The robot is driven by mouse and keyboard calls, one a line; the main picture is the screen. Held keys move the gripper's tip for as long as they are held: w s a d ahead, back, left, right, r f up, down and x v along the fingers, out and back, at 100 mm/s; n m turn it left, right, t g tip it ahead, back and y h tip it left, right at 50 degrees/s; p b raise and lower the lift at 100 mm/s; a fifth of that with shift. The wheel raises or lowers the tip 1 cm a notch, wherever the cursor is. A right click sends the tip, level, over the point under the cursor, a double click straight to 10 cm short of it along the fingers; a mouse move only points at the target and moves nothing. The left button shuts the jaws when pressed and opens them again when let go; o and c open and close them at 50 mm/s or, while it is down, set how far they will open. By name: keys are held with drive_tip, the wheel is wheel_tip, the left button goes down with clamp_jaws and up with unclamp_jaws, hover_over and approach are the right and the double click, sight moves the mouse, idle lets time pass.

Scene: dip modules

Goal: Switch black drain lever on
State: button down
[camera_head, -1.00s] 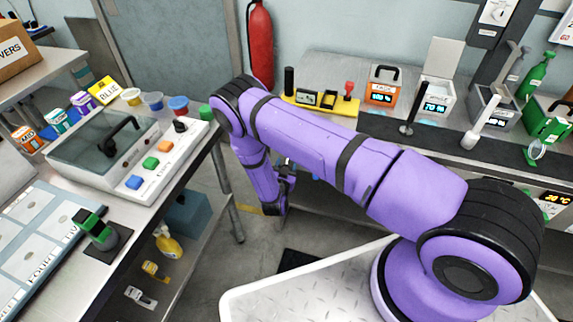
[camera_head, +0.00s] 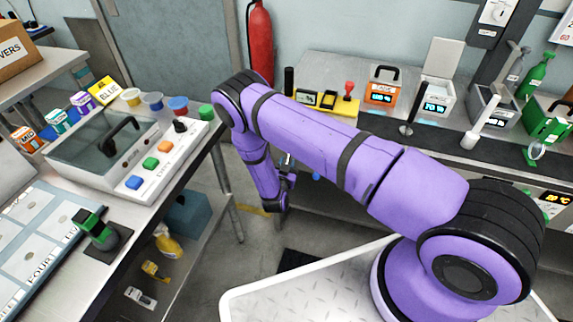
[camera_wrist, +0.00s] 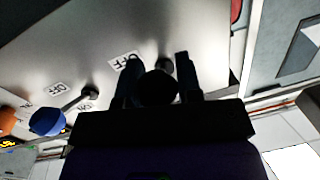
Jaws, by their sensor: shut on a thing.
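The black drain lever (camera_wrist: 157,88) shows in the wrist view as a dark round knob between my two fingers, with its pivot on a pale panel just beyond. An OFF label (camera_wrist: 126,60) is on the panel to the left of that pivot. Any label nearer the gripper is hidden by it. My gripper (camera_wrist: 158,84) is shut on the black knob. In the head view my gripper (camera_head: 284,188) hangs low between the two benches, beside the right bench's underside. The lever itself cannot be made out there.
A blue-knobbed lever (camera_wrist: 47,122) stands left of the black one, with an orange knob (camera_wrist: 8,118) beyond it. In the head view, the left workbench (camera_head: 190,150) and the right bench (camera_head: 330,66) flank my arm. Open floor (camera_head: 262,235) lies between them.

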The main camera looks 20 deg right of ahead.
drive_tip(key=r+g+y, duration=0.1)
drive_tip(key=g, duration=0.2)
drive_tip(key=shift+s+a+r+y, duration=0.2)
drive_tip(key=shift+s+r+y, duration=0.05)
drive_tip(key=shift+r+y, duration=0.15)
drive_tip(key=shift+r+m+g+y, duration=0.3)
drive_tip(key=shift+r+g+y, duration=0.4)
drive_tip(key=shift+g, duration=0.4)
drive_tip(key=g+y, duration=0.1)
drive_tip(key=r+g+y, duration=0.1)
drive_tip(key=g, duration=0.1)
drive_tip(key=r+g+y, duration=0.1)
drive_tip(key=shift+w+d+r, duration=0.1)
drive_tip(key=shift+w+d, duration=0.05)
drive_tip(key=shift+w, duration=0.1)
drive_tip(key=shift+g, duration=0.4)
drive_tip(key=c, duration=0.9)
unclamp_jaws()
drive_tip(key=shift+o, duration=0.2)
drive_tip(key=v, duration=1.1)
